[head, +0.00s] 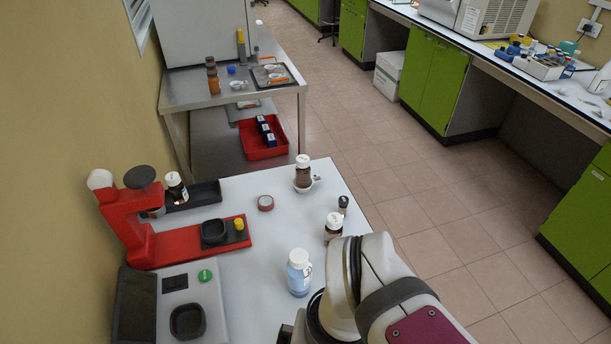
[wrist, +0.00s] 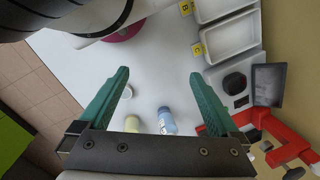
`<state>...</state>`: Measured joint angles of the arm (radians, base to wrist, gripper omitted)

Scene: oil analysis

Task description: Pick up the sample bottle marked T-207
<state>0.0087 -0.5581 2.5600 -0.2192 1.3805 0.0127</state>
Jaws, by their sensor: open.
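In the head view, several capped bottles stand on the white table. A brown bottle with a white cap (head: 303,178) stands near the far edge, and another brown bottle (head: 334,231) stands nearer my arm. No label is readable, so I cannot tell which is T-207. My gripper (wrist: 158,73) is open and empty above the table. The blue bottle (wrist: 166,121) and a yellowish bottle (wrist: 132,124) show between its fingers in the wrist view.
A red stand (head: 130,225) and a grey device with a green button (head: 205,275) occupy the table's left. White trays (wrist: 230,40) marked B and C show in the wrist view.

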